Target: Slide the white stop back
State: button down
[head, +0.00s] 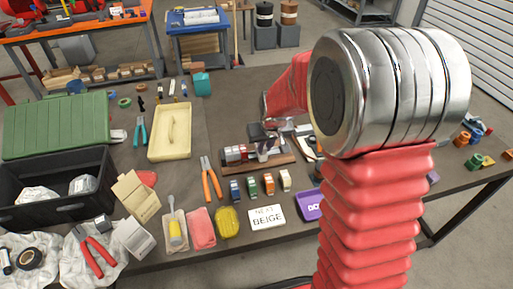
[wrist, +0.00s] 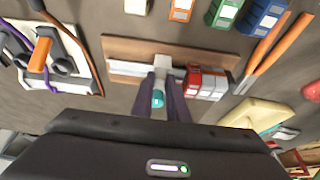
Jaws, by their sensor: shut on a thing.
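A wooden board (wrist: 125,48) carries a metal rail (wrist: 128,69), and it also shows in the head view (head: 285,162). Red and grey blocks (wrist: 204,83) sit on the rail, right of my gripper in the wrist view and left of it in the head view (head: 236,153). The white stop (wrist: 163,65) stands on the rail beside the red block, seemingly with a narrow gap. My gripper (wrist: 163,88) is shut on the white stop, with a dark finger on each side. A teal part (wrist: 158,98) shows between the fingers. In the head view my gripper (head: 266,144) partly hides the stop.
Orange-handled pliers (head: 211,179) lie left of the board. Several coloured blocks (head: 252,187) stand in a row in front of it. A yellow tray (head: 170,132) and black crate (head: 60,195) are further left.

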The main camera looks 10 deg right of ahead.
jog(key=d, duration=0.6)
jog(key=c, duration=1.7)
grip_release()
jog(key=shift+a, duration=0.1)
jog(key=shift+r, duration=0.1)
jog(key=v, duration=1.3)
jog(key=shift+s+r, duration=0.2)
